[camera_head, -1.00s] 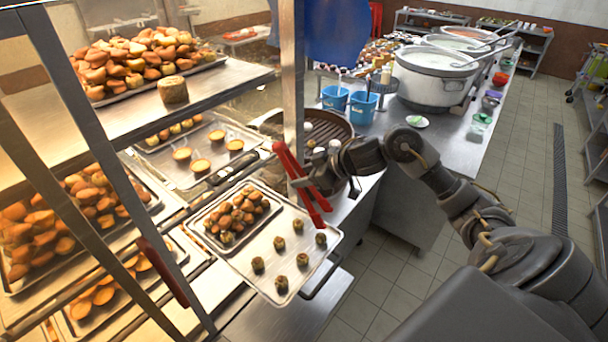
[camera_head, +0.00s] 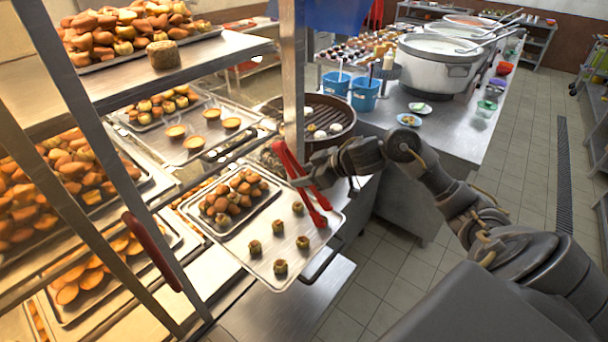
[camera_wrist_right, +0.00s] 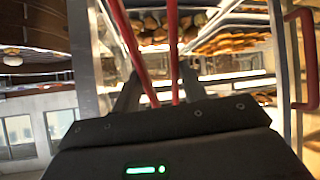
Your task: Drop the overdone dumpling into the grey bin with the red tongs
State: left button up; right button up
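The red tongs (camera_head: 290,163) are in my right gripper (camera_head: 302,182), in front of the shelf post and above the right edge of the lower tray. Their two arms are slightly apart and hold nothing that I can see. In the right wrist view the tongs (camera_wrist_right: 130,48) run up between the fingers of my right gripper (camera_wrist_right: 158,92). A round steamer (camera_head: 330,107) behind the gripper holds several pale dumplings (camera_head: 335,128). I cannot pick out an overdone dumpling, and I see no grey bin. My left gripper is not in view.
A metal shelf rack with a post (camera_head: 291,75) and trays of pastries stands at left. A tray (camera_head: 262,262) with small brown cakes juts out below the tongs. Blue tubs (camera_head: 365,97), a small plate (camera_head: 409,120) and large stockpots (camera_head: 437,75) stand on the counter. Floor at right is clear.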

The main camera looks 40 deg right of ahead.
notch_tip(320, 180, down, 2)
jog(key=shift+b, duration=0.4)
jog(key=c, duration=0.9)
notch_tip(320, 180, up, 6)
jog(key=p, duration=0.7)
jog(key=shift+r, duration=0.15)
grip_shut()
jog(key=shift+r+p, duration=0.5)
jog(key=shift+r, duration=2.35)
